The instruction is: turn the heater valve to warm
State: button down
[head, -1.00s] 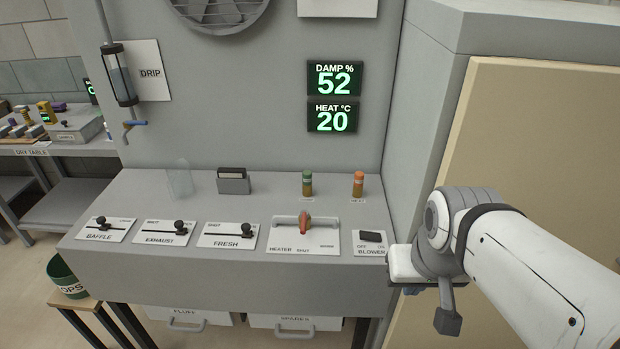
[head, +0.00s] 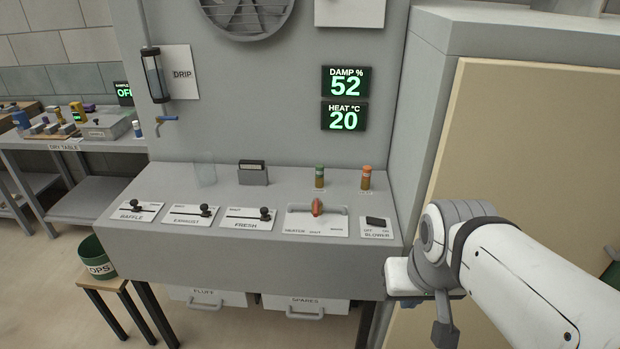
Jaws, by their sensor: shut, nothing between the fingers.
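The heater valve (head: 317,208) is a small orange-red handle on a pale pipe across a white plate (head: 300,226) on the sloping console. The handle stands across the pipe, above the small "SHUT" mark; the mark at the plate's right is too small to read surely. The heat display (head: 344,117) reads 20. My gripper (head: 400,277) is partly in view at the console's right front corner, right of and nearer than the valve. It is shut and empty, apart from the valve; its fingertips are not clearly seen.
The blower switch (head: 376,224) lies just right of the valve. Fresh (head: 265,213), exhaust (head: 205,210) and baffle (head: 134,205) sliders lie left. A green (head: 319,176) and an orange (head: 366,178) indicator stand behind. A beige panel (head: 500,180) flanks my arm.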

aim_at(316, 200)
jog(key=u, duration=0.25)
jog(key=i, duration=1)
jog(key=u, duration=0.25)
